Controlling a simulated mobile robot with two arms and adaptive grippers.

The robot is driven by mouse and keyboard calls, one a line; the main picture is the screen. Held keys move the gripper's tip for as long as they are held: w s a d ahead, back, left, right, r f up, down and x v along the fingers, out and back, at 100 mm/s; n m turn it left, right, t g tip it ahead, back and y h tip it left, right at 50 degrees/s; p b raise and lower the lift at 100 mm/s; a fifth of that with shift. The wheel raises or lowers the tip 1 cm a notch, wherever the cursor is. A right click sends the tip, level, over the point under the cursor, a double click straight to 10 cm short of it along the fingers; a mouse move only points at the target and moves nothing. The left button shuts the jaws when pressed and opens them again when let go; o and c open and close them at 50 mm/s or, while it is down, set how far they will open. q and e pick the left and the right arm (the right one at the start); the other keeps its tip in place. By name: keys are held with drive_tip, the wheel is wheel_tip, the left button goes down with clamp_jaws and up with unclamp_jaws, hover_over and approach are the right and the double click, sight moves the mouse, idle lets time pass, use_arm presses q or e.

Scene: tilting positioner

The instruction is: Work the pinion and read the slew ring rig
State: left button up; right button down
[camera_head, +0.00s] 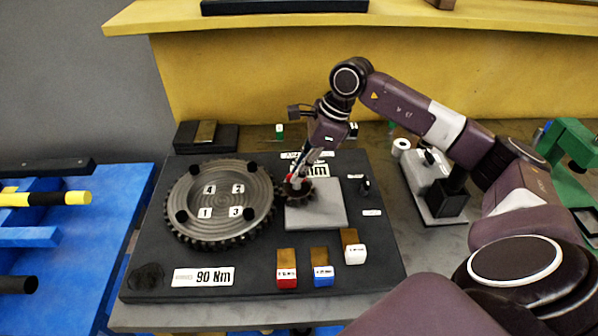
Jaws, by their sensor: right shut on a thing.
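The slew ring (219,226) is a large dark toothed ring lying flat on the left of a dark base plate (170,254). Number tags sit on its face; I read 4, 1 and 3, and the upper right one is unclear. The small dark pinion (303,197) sits at the ring's right edge, by a light grey plate (325,217). My right gripper (294,184) points down and is shut on the pinion's top, where a little red shows. The fingers partly hide it. A white label (203,277) reads 90 Nm. My left gripper is out of view.
Red (287,280), blue (323,275) and white (354,254) blocks with brass-coloured parts stand at the plate's front right. A grey fixture (430,180) stands right, partly behind my arm. A green machine (570,145) is farther right. Blue structure (80,235) fills the left.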

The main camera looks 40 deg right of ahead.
drive_tip(key=c, duration=2)
unclamp_jaws()
drive_tip(key=v, duration=1.2)
